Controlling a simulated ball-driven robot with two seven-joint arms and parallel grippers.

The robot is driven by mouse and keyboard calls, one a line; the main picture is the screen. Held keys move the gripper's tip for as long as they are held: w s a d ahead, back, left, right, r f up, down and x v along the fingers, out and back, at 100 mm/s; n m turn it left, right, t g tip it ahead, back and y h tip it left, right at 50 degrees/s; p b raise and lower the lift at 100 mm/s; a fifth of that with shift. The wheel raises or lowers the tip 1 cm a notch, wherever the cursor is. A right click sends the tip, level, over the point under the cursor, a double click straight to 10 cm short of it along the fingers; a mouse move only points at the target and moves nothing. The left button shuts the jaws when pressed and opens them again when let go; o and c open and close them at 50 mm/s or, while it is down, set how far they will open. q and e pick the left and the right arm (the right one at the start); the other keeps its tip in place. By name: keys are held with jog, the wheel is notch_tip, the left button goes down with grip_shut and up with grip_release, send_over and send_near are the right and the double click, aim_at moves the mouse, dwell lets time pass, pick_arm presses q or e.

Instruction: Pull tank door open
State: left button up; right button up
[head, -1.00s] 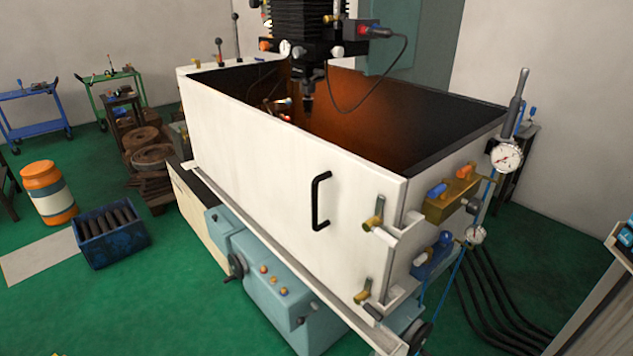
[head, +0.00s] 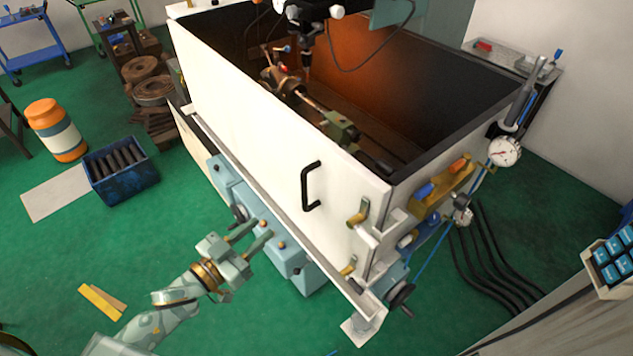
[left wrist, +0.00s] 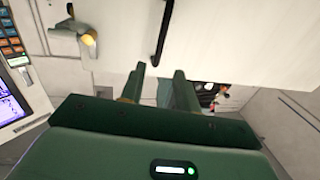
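The tank door is the large white front panel (head: 255,135) of the machine tank, and it stands upright along the tank's front edge. A black bar handle (head: 311,186) is fixed near its right end. In the left wrist view, the handle (left wrist: 161,38) shows just beyond the two spread fingertips (left wrist: 159,72). My right gripper is not in view.
A teal machine base with knobs (head: 286,250) juts out below the door. A blue crate (head: 120,173) and an orange drum (head: 56,130) stand on the green floor at left. A handwheel (head: 402,295) sticks out at the lower right. The floor in front is mostly clear.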

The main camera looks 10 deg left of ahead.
pick_arm(q)
send_over(305, 207)
jog(key=shift+w, duration=0.4)
jog(key=shift+a, duration=0.1)
grip_shut()
